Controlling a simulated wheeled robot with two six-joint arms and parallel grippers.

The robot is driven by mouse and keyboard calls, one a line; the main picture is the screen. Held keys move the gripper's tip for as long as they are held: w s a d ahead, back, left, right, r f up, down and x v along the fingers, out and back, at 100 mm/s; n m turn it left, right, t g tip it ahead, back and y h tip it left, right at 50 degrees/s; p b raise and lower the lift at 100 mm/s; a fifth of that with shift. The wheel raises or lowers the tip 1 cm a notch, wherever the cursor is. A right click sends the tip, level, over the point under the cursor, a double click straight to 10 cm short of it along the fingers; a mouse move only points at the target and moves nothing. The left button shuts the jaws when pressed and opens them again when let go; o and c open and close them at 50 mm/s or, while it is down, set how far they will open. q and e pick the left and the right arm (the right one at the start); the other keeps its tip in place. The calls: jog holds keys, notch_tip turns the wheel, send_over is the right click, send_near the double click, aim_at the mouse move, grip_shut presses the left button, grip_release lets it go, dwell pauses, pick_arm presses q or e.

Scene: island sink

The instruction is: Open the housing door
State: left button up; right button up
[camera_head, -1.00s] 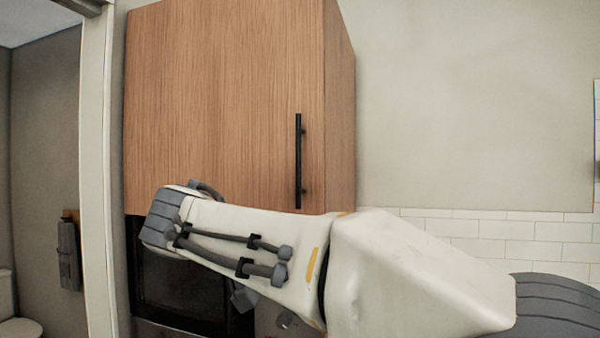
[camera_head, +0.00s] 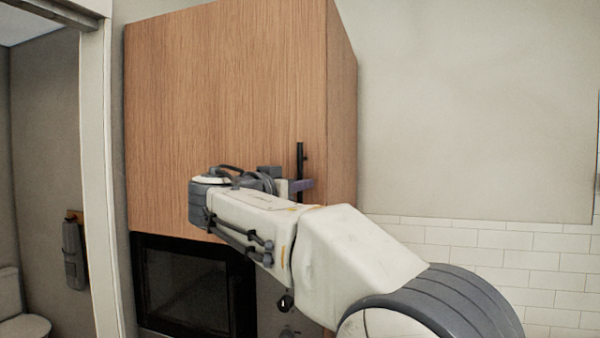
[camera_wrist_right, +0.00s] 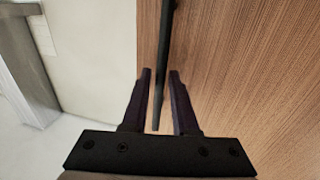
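The housing door (camera_head: 220,90) is the wood-grain front of a wall cabinet and looks closed. Its black vertical bar handle (camera_head: 300,158) is near the door's right edge, with its lower part hidden behind my right gripper (camera_head: 300,186). In the right wrist view, the handle (camera_wrist_right: 165,40) runs down between the two fingers of my right gripper (camera_wrist_right: 160,72). The fingers are apart, one on each side of the bar, with a gap to it on both sides. My left gripper is not in view.
A dark built-in oven or microwave (camera_head: 190,286) sits below the cabinet. A bare wall (camera_head: 460,110) and white tiles (camera_head: 470,245) lie to the right. A door frame (camera_head: 97,180) stands to the left.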

jog(key=shift+w+d, duration=0.25)
jog(key=shift+w, duration=0.2)
jog(key=shift+f, duration=0.1)
jog(key=shift+c, duration=0.4)
grip_shut()
dwell(0.7)
